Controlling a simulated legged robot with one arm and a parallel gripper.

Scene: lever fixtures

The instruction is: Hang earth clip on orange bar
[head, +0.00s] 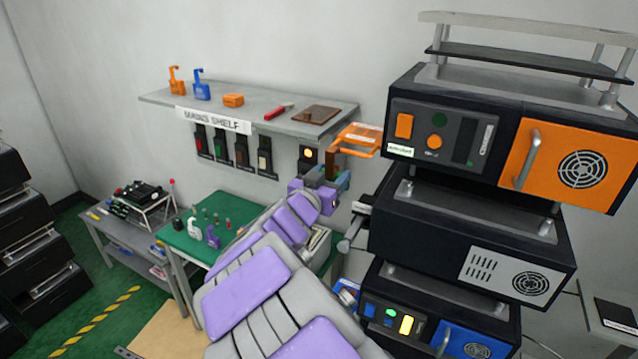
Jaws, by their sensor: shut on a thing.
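An orange bar fixture (359,140) sticks out to the left from the upper black machine with the orange panel. My gripper (334,179) is at the end of my purple and grey arm, just below the bar's left end. It is shut on a small dark brown and orange piece (333,163), which looks like the earth clip. The piece stands up from the jaws close to the bar's left end. I cannot tell whether it touches or hooks over the bar. The jaws are small and partly hidden by my wrist.
A wall shelf (190,97) holds an orange and a blue hook-shaped object, an orange block, a red tool and a brown plate. Stacked black machines (470,225) stand close to the right of my arm. A green table (188,243) with small items stands left.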

